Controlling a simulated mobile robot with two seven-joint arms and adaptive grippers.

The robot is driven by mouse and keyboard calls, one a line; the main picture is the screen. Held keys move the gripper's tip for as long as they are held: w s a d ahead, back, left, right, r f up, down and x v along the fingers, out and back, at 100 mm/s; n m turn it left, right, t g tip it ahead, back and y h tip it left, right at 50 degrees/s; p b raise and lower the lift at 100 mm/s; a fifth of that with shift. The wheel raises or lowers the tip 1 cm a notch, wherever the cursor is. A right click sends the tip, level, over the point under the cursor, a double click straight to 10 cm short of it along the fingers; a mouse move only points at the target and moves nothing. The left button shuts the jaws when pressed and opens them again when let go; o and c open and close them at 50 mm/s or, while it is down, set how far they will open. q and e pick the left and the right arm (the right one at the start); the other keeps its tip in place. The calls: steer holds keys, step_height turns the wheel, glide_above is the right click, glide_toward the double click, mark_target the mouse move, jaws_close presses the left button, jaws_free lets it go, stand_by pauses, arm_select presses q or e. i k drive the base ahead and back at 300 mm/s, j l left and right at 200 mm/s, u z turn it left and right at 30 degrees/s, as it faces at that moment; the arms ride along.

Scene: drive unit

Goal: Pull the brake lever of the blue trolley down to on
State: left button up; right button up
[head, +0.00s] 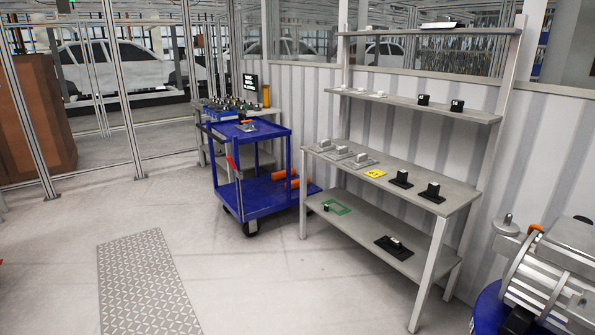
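The blue trolley (250,197) stands left of centre against the back wall, between a workbench and the grey shelf rack. It has an upper shelf, a lower deck, blue posts and dark wheels. A small red lever (232,163) shows at its front left side, between the upper shelf and the deck; it looks like the brake lever. It is slanted, but it is too small to read its setting or any marking. Orange cylinders (291,179) show at the right part of the deck. Neither of my grippers is in view.
The grey rack (437,193) with several small parts stands right of the trolley. A metal drive unit (548,275) fills the lower right corner. A patterned floor plate (146,283) lies in front at left. The floor before the trolley is clear. Fence posts (122,90) stand behind at left.

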mark_target(229, 159)
steer(key=i+u, duration=0.2)
steer(key=i, duration=0.5)
steer(key=i+l+u, duration=0.2)
steer(key=i, duration=0.5)
steer(key=i+l+u, duration=0.2)
steer(key=i, duration=0.15)
steer(key=i+u, duration=0.15)
steer(key=i, duration=0.15)
